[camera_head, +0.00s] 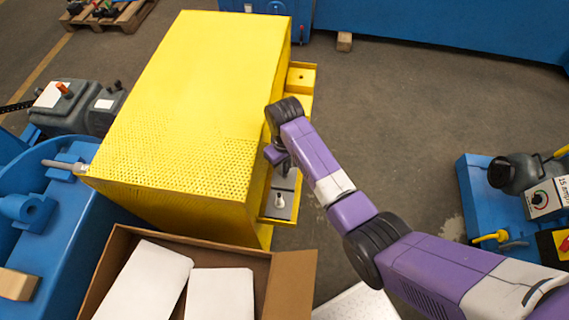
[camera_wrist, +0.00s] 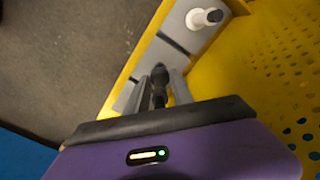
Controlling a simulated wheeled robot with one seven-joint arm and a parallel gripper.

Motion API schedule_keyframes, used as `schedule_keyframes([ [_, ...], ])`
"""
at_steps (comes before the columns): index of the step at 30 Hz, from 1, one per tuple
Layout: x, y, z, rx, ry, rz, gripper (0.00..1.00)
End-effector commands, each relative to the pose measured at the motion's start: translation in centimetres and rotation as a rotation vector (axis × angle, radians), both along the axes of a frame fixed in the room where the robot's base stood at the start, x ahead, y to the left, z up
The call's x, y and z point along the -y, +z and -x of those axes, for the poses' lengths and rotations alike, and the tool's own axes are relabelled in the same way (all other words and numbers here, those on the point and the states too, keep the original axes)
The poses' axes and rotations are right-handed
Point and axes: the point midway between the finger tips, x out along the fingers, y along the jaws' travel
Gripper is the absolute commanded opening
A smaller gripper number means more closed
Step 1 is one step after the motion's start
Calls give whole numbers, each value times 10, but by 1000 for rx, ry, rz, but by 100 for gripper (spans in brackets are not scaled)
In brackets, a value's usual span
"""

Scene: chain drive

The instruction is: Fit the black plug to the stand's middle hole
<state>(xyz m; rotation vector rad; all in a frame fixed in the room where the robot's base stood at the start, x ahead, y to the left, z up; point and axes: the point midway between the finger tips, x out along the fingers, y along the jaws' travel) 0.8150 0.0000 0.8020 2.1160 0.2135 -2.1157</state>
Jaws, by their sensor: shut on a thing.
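My gripper (camera_wrist: 160,88) is shut on the black plug (camera_wrist: 159,76), which shows as a dark piece between the two grey fingers. It is over the grey stand (camera_wrist: 174,56), which lies along a yellow ledge. A white plug (camera_wrist: 205,17) stands upright at one end of the stand, apart from my gripper; it also shows in the head view (camera_head: 279,200). The middle hole cannot be made out; the plug and fingers cover that part. I cannot tell whether the black plug touches the stand. In the head view my gripper (camera_head: 284,168) is largely hidden by my wrist.
A large yellow perforated guard (camera_head: 185,105) stands close beside the stand, left of my arm. A cardboard box (camera_head: 268,290) with white slabs is in front. Blue machinery (camera_head: 500,205) stands at the right. The floor (camera_head: 430,120) between is clear.

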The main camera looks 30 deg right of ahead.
Motion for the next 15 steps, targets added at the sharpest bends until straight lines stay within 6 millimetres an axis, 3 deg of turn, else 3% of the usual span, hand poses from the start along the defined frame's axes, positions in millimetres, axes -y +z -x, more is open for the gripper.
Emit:
schedule_keyframes([
  [15,0,-12,0,-1,0,0,0],
])
